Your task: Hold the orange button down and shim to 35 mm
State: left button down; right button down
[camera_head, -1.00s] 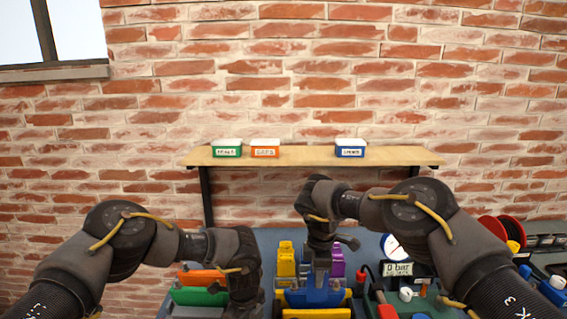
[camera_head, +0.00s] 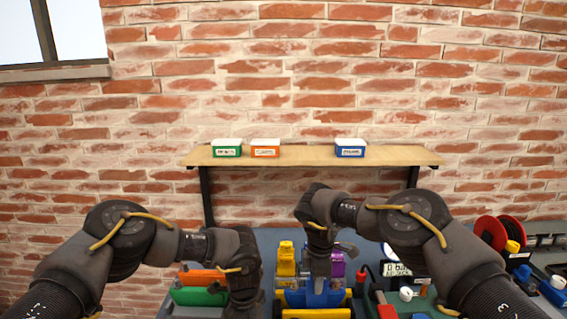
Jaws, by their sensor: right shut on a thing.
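My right gripper (camera_head: 318,274) points down over the bench, shut on a blue block (camera_head: 314,299) among yellow parts. The contact is small and partly hidden by the gripper. My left gripper (camera_head: 243,292) hangs at the front left, beside an orange plate (camera_head: 203,277) and a green plate (camera_head: 198,296). Its fingertips are hidden, so I cannot tell its opening. I cannot make out an orange button for certain. A display (camera_head: 396,269) and a round dial show to the right, partly covered by my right arm.
A yellow part (camera_head: 286,262) and a purple part (camera_head: 338,266) stand behind the blue block. Red spools (camera_head: 491,231) are at the right. A wall shelf (camera_head: 300,157) holds green (camera_head: 227,150), orange (camera_head: 265,150) and blue (camera_head: 350,150) boxes. The bench's back strip is clear.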

pick_arm(q)
jog(key=shift+s+f, duration=0.1)
pick_arm(e)
jog(key=shift+f, duration=0.35)
jog(key=shift+f, duration=0.35)
jog(key=shift+f, duration=0.55)
jog(key=shift+f, duration=0.1)
jog(key=shift+f, duration=0.1)
jog(key=c, duration=1.2)
grip_release()
jog(key=shift+f, duration=0.1)
jog(key=shift+o, duration=0.6)
jog(key=shift+o, duration=1.1)
